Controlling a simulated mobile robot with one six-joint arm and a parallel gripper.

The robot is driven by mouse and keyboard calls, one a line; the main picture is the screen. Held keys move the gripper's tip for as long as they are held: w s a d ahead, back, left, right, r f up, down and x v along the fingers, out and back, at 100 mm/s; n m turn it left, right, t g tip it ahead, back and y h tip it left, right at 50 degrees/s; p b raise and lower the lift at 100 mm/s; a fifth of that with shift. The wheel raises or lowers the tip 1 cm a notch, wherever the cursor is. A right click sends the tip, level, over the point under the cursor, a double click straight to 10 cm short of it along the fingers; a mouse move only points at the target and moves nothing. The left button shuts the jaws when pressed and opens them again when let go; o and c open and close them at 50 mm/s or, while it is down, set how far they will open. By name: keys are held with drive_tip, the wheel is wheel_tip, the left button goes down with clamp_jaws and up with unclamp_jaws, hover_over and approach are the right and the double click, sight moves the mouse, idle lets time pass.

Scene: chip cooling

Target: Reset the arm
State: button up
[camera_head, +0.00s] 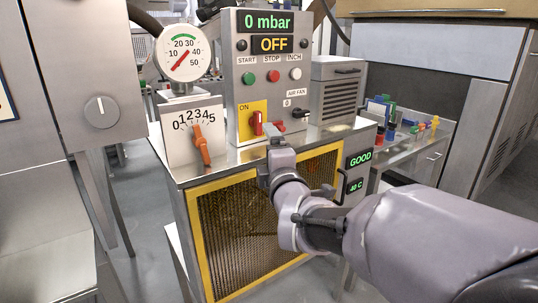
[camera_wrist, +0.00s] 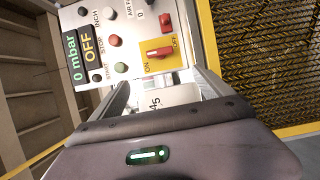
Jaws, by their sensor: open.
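My gripper (camera_head: 276,138) is in front of the grey control panel (camera_head: 235,75), just right of and below the red rotary switch (camera_head: 257,123) on its yellow plate. In the wrist view my gripper (camera_wrist: 163,82) has its two fingers apart with nothing held between them. The red switch (camera_wrist: 160,53) lies beyond the fingertips, between the ON and OFF marks. Part of a white dial plate (camera_wrist: 178,97) with the numbers 4 and 5 shows between the fingers. In the head view, whether the fingers touch the panel cannot be told.
The display reads 0 mbar (camera_head: 268,22) and OFF (camera_head: 273,44). A round gauge (camera_head: 183,55) and an orange dial knob (camera_head: 202,145) stand left of the panel. A yellow-framed mesh filter (camera_head: 240,230) is below. A side bench (camera_head: 400,155) with small coloured items is at right.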

drive_tip(key=s+d+f+m+g+h, duration=0.1)
drive_tip(key=s+d+f+m+g, duration=0.1)
drive_tip(key=s+d+m, duration=0.25)
drive_tip(key=s+d+f+m+g+h, duration=0.1)
drive_tip(key=s+d+f+m+g, duration=0.2)
drive_tip(key=s+m, duration=0.3)
drive_tip(key=s+d+f+m+g, duration=0.1)
drive_tip(key=s+f+m+g, duration=0.2)
drive_tip(key=s, duration=0.8)
drive_tip(key=s+d+f+m+g, duration=0.1)
drive_tip(key=s+f+m+g, duration=0.2)
drive_tip(key=s+f+m, duration=0.4)
drive_tip(key=s+m, duration=0.4)
drive_tip(key=s, duration=0.1)
drive_tip(key=shift+s+d+f+g, duration=0.2)
drive_tip(key=shift+d+g, duration=0.2)
